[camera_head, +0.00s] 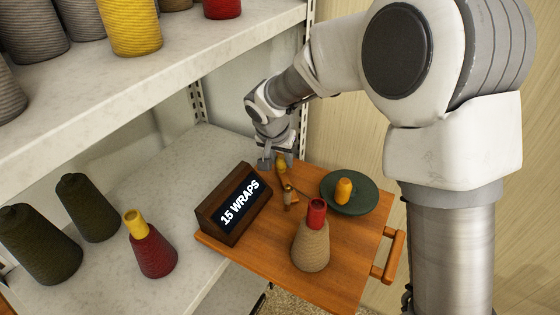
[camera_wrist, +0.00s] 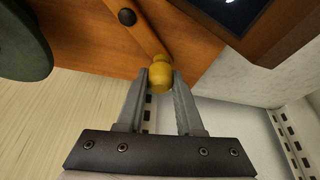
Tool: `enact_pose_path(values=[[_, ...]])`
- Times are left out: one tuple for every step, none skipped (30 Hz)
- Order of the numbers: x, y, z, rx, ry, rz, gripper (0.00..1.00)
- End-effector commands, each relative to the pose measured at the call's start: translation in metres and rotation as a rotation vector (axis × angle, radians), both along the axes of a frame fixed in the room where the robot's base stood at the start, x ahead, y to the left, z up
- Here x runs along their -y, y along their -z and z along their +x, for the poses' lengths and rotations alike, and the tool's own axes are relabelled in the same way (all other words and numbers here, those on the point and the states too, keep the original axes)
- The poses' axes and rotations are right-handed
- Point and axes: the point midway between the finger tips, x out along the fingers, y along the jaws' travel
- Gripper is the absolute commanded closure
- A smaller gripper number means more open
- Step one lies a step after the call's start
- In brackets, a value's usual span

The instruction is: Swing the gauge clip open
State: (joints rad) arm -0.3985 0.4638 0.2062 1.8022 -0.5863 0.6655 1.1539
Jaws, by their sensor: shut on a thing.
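The gauge clip (camera_head: 284,179) is a slim wooden arm with a yellow knob (camera_head: 281,161) at its far end, on the wooden board (camera_head: 340,262) near its back edge. In the wrist view the clip's arm (camera_wrist: 146,38) runs from a dark round pin (camera_wrist: 127,17) to the yellow knob (camera_wrist: 160,79). My gripper (camera_head: 274,163) is at the knob. In the wrist view its fingers (camera_wrist: 160,76) stand on both sides of the knob and are shut on it. The clip's near end is small and hard to make out in the head view.
A "15 WRAPS" sign (camera_head: 236,204) stands close left of the clip. A tan cone with a red top (camera_head: 311,247) stands in front. A dark red cone (camera_head: 152,254) is on the shelf.

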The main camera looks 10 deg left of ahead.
Motion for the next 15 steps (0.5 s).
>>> enact_pose_path(values=[[0.001,0.004,0.001,0.001,0.026,0.001,1.0],[0.002,0.004,0.001,0.002,0.043,0.001,1.0],[0.003,0.004,0.002,0.002,0.067,-0.001,1.0],[0.004,0.005,0.002,0.002,0.091,0.0,1.0],[0.006,0.005,0.003,0.002,0.114,0.001,1.0],[0.007,0.005,0.004,0.002,0.144,0.001,1.0],[0.009,0.005,0.004,0.002,0.171,0.0,1.0],[0.01,0.005,0.005,0.002,0.197,0.001,1.0],[0.013,0.005,0.005,0.002,0.234,0.0,1.0],[0.014,0.004,0.006,0.002,0.261,0.0,1.0],[0.017,0.004,0.006,0.001,0.289,-0.001,1.0],[0.018,0.004,0.007,0.001,0.326,0.001,1.0],[0.02,0.003,0.007,0.001,0.354,0.0,1.0],[0.022,0.003,0.007,0.001,0.381,-0.001,1.0],[0.025,0.002,0.007,0.001,0.417,-0.001,1.0]])
